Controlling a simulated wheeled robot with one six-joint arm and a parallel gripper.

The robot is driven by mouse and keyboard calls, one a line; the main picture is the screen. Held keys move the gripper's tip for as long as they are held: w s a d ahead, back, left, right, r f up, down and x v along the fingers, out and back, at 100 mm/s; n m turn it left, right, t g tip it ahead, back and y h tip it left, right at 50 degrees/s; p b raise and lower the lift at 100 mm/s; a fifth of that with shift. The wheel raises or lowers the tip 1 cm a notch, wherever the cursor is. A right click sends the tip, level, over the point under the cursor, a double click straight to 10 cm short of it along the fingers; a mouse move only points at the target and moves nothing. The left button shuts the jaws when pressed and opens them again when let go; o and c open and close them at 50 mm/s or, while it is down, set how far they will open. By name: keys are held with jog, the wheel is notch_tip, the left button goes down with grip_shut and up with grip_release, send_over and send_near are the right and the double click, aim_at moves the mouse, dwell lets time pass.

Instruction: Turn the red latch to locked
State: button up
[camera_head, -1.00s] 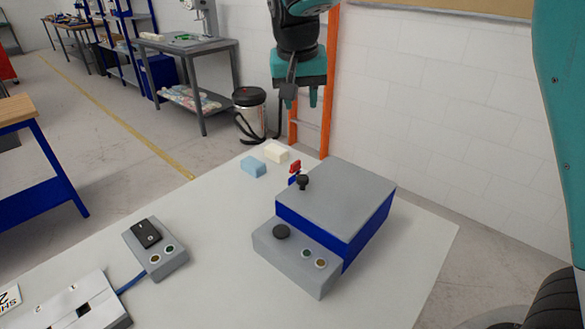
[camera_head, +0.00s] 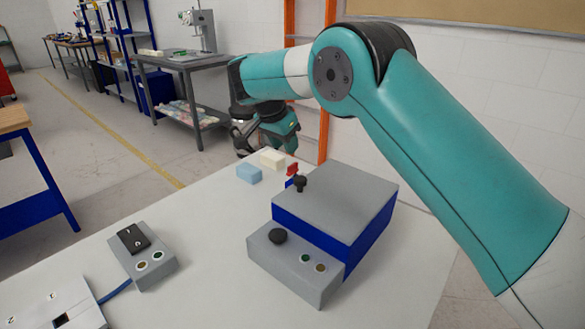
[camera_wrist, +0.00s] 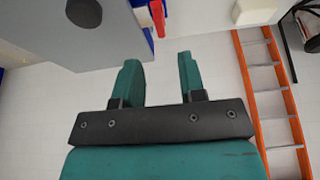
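The red latch (camera_head: 292,169) sticks up at the back left edge of the grey-topped blue box (camera_head: 338,195). It also shows in the wrist view (camera_wrist: 158,18), upper middle, beside the box's side. My gripper (camera_wrist: 160,72) is open and empty, its two teal fingers apart. The latch lies beyond the fingertips, roughly in line with the gap, not between the fingers. In the head view my wrist is behind and left of the latch, and the fingertips cannot be made out.
An orange ladder (camera_wrist: 268,90) stands beyond the table. A switch box (camera_head: 143,256) sits at front left.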

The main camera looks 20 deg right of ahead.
aim_at(293, 164)
jog(key=x, duration=0.8)
jog(key=shift+r, duration=0.1)
grip_shut()
